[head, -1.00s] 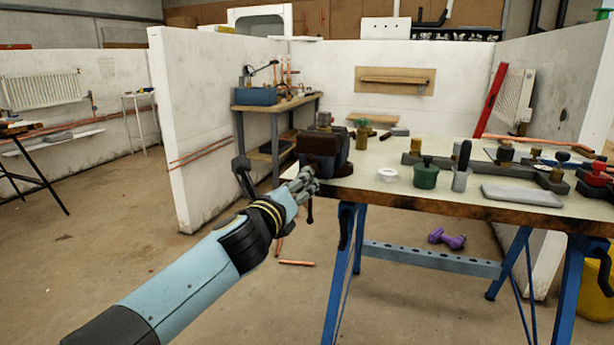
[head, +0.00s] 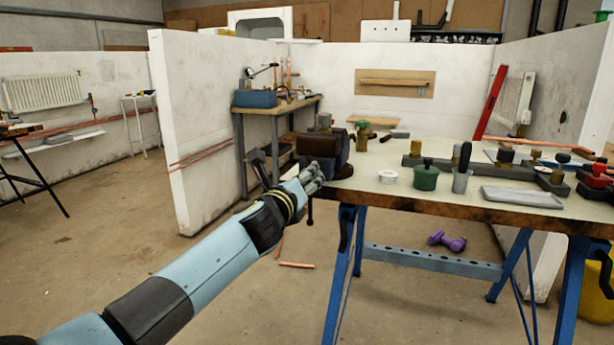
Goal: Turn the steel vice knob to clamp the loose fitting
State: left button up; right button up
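A dark bench vice (head: 325,146) with a reddish-brown body sits on the left end of the workbench (head: 440,205). A thin dark handle (head: 310,210) hangs below its front. A small brownish metal piece (head: 324,121) shows at the top of the vice; I cannot tell if it is gripped by the jaws. My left gripper (head: 313,176) is at the vice's front left, its fingers overlapping the vice's lower front in the picture. Contact and finger opening cannot be made out. The steel knob is not distinct and may be hidden behind the fingers. My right gripper is out of view.
On the bench are a white ring (head: 388,177), a green-lidded pot (head: 426,175), a grey cup (head: 461,180) and a grey tray (head: 522,197). Purple dumbbells (head: 447,241) and a copper pipe piece (head: 297,265) lie on the floor. A side bench (head: 276,106) stands behind.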

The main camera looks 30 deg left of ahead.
pick_arm(q)
grip_shut()
